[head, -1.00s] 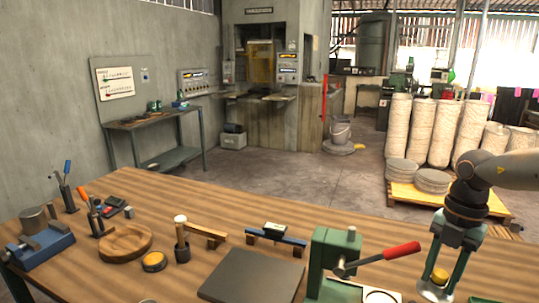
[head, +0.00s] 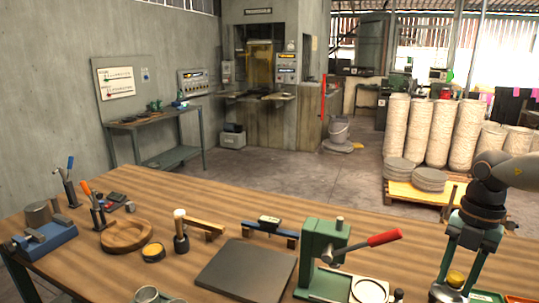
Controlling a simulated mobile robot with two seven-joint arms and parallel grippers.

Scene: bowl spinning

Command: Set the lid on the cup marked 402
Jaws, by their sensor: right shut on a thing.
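My right gripper (head: 458,288) hangs upright over the right end of the table. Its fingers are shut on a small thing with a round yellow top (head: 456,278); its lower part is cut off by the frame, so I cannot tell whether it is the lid. A grey-green round rim, perhaps a cup (head: 149,295), shows at the bottom edge, left of centre and far from my right gripper. No 402 marking is readable. My left gripper is not in view.
A green press with a red handle (head: 384,238) stands left of my right gripper, with a dark flat plate (head: 246,270) beside it. A mallet (head: 180,232), a yellow tin (head: 153,251), a wooden ring (head: 127,236) and a blue vise (head: 43,240) stand further left.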

